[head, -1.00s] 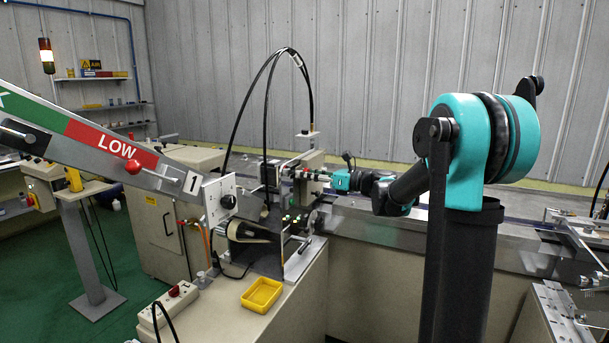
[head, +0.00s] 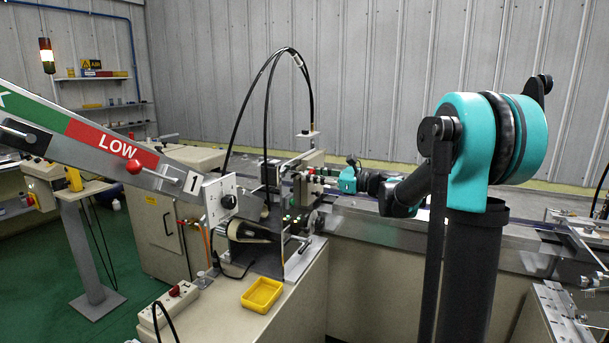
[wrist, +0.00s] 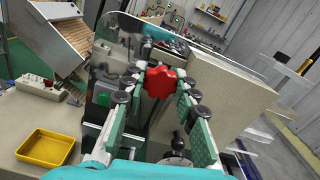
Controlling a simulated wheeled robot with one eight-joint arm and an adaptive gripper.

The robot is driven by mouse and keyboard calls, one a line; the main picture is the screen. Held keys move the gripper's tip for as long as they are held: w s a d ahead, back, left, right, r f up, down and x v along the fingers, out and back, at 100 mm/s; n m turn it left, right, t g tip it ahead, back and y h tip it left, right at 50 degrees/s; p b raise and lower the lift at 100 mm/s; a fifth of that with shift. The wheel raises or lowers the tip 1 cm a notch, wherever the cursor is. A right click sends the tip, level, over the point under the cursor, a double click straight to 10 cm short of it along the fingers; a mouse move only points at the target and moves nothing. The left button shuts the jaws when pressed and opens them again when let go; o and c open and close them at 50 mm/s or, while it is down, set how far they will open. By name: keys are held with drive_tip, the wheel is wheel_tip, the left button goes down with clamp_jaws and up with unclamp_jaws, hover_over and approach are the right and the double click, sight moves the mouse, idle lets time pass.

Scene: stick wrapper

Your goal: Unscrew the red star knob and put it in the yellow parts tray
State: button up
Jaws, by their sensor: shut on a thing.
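The red star knob (wrist: 160,81) sits between the tips of my gripper (wrist: 159,75) in the wrist view, with the pale green fingers closed on its two sides. In the head view my gripper (head: 322,182) is small, at the right side of the wrapper machine, and the knob is too small to make out clearly. I cannot tell whether the knob is still on its stud. The yellow parts tray (head: 262,294) lies empty on the beige bench, front left of the gripper. It also shows at lower left in the wrist view (wrist: 45,148).
The machine's metal frame (head: 300,262) with rollers stands between gripper and tray. A sloping chute (head: 95,142) marked LOW comes in from the left. Black cables (head: 268,90) arch above the machine. A power strip (head: 170,302) lies left of the tray.

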drive_tip(key=shift+v, duration=1.2)
